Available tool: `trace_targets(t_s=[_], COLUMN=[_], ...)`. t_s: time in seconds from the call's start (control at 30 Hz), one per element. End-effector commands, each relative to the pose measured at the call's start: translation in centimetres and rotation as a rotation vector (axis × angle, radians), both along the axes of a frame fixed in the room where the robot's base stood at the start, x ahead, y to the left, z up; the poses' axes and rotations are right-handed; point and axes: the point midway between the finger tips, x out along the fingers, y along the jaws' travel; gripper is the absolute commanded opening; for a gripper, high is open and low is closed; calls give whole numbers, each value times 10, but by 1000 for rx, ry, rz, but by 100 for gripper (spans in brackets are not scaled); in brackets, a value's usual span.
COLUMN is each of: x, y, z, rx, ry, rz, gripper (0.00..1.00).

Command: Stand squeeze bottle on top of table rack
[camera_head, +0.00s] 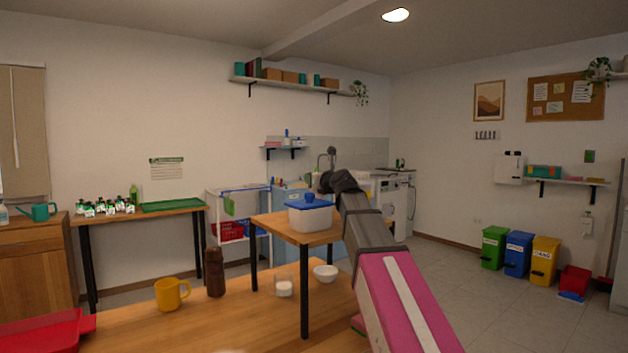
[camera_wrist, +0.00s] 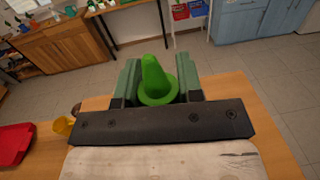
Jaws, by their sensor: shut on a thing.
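The squeeze bottle shows in the wrist view as a green cone-shaped nozzle with a round collar (camera_wrist: 155,82); its body is hidden. My gripper (camera_wrist: 158,74) is shut on it, with a green finger on each side. In the head view my arm crosses the right of the table; I cannot make out the gripper or bottle there. The table rack (camera_head: 268,224) has a wooden top on black legs and stands on the table. A clear tub with a blue lid (camera_head: 310,219) sits on its top. The rack is not clearly seen in the wrist view.
On the table (camera_head: 235,325) are a yellow mug (camera_head: 168,294), a brown mill (camera_head: 215,272) and a red tray (camera_head: 45,332). A small white-filled jar (camera_head: 284,288) and a white bowl (camera_head: 325,273) stand by the rack's legs. The rack top's left part looks bare.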

Motion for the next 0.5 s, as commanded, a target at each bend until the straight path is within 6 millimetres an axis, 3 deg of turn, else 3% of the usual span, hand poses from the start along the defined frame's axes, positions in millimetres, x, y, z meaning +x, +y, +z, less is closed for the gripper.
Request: trace_targets(t_s=[0.27, 0.3, 0.33, 0.37, 0.5], x=[0, 0, 0, 0, 0], y=[0, 0, 0, 0, 0], z=[-1, -1, -1, -1, -1], rx=[1, 1, 0, 1, 1], ry=[0, 0, 0, 0, 0], rz=[0, 0, 0, 0, 0], gripper=[0, 47, 57, 61, 61])
